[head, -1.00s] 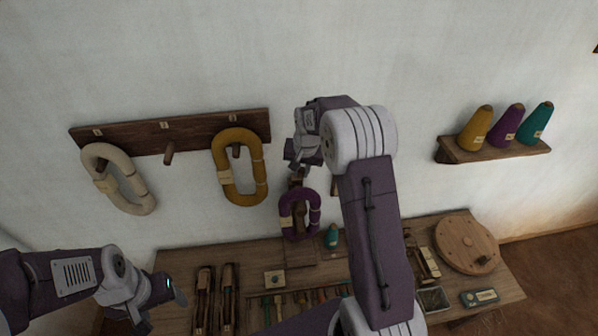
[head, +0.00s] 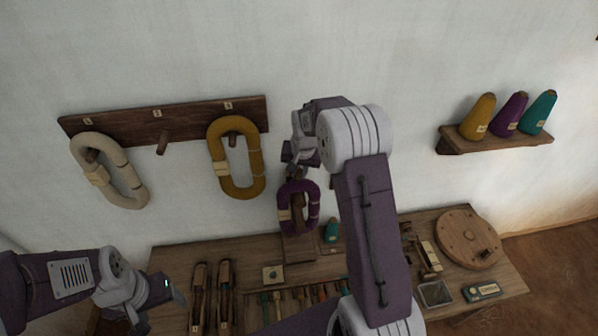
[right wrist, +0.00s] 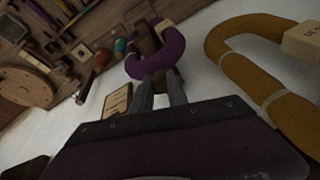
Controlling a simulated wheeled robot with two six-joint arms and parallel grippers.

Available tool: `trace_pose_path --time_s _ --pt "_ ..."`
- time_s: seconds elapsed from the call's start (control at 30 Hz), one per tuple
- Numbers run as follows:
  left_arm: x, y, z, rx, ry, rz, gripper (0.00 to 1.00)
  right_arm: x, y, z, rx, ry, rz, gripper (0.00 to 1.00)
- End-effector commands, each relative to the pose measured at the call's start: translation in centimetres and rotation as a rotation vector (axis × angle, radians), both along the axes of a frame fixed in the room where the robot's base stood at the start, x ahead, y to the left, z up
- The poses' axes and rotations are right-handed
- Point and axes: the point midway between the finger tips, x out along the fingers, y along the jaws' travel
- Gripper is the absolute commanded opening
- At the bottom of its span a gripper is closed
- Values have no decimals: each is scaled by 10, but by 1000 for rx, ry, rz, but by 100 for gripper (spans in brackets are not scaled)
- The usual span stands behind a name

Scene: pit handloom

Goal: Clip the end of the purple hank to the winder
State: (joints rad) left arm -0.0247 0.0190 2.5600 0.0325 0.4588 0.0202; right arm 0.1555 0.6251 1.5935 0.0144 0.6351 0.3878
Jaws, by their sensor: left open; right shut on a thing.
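The purple hank (head: 313,205) is a wrapped oval ring with a pale label. It stands upright in front of a brown wooden post at the back of the bench. My right gripper (head: 297,174) is at its top, pointing down. In the right wrist view both fingers (right wrist: 160,82) reach the lower edge of the purple hank (right wrist: 170,45) and are shut on it; the exact grip is partly hidden. A round wooden disc with a small knob, perhaps the winder (head: 468,235), lies at the bench's right end. My left gripper (head: 160,306) is open and empty at lower left.
A cream hank (head: 132,185) and an ochre hank (head: 216,165) hang on the wall rack (head: 188,122). Cones stand on a wall shelf (head: 500,143) at right. Tools crowd the bench (head: 175,262). My right arm hides part of the bench.

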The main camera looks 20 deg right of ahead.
Motion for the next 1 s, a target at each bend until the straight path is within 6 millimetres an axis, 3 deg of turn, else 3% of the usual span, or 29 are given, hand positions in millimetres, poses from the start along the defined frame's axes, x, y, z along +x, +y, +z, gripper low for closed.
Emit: trace_pose_path --time_s 0.27,0.67,1.0 --pt "0 0 4 0 0 0 69 0 0 4 -1 -1 0 0" --pt "0 0 43 0 0 0 69 0 0 52 0 -2 0 0" --pt "0 0 41 0 0 0 69 0 0 50 0 0 0 0"
